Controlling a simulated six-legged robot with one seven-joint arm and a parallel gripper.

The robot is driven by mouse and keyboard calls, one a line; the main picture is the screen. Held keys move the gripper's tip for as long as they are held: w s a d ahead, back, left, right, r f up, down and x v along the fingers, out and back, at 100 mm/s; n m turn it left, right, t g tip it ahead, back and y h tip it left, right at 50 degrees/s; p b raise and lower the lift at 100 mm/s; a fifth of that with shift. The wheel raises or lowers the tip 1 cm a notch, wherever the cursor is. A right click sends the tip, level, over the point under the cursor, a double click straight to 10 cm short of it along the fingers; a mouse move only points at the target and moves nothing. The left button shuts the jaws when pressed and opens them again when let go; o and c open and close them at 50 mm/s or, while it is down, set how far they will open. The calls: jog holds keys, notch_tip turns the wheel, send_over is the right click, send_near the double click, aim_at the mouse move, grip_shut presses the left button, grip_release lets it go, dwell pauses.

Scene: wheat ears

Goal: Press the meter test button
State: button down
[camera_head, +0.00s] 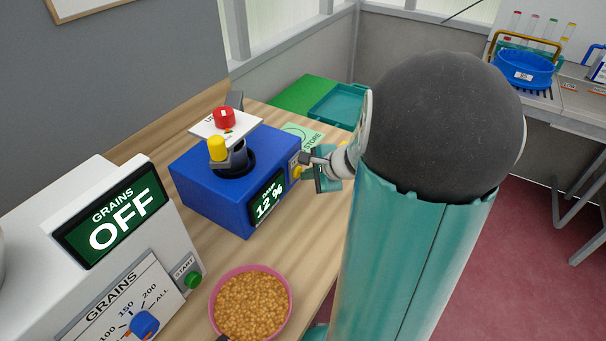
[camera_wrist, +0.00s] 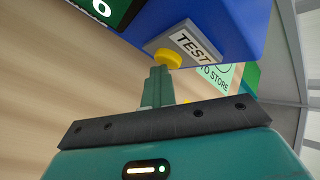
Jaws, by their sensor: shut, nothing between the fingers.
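The blue meter (camera_head: 215,190) stands on the wooden table, and its screen (camera_head: 268,200) reads "12 %". The yellow test button (camera_head: 297,172) is on the meter's right end. In the wrist view the yellow button (camera_wrist: 168,58) sits beside a "TEST" label (camera_wrist: 194,45). My gripper (camera_head: 311,161) is shut and empty, at the button. In the wrist view the fingertips (camera_wrist: 160,72) are right at the button's lower edge; I cannot tell whether they touch it. My arm hides part of the table behind it.
A white grain counter (camera_head: 95,240) reading "OFF" stands front left. A pink bowl of grain (camera_head: 250,305) is in front of the meter. A green mat and teal tray (camera_head: 337,104) lie behind.

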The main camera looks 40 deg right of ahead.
jog(key=shift+w+a+r, duration=0.15)
jog(key=shift+w+a, duration=0.15)
jog(key=shift+w, duration=0.05)
dwell(0.3)
jog(key=shift+w+a+r, duration=0.1)
jog(key=shift+w, duration=0.15)
dwell(0.6)
jog(key=shift+s+d, duration=0.4)
jog(key=shift+s, duration=0.6)
jog(key=shift+s+d, duration=0.35)
jog(key=shift+s, duration=0.7)
jog(key=shift+s+d, duration=0.4)
jog(key=shift+s, duration=0.6)
jog(key=shift+f, duration=0.2)
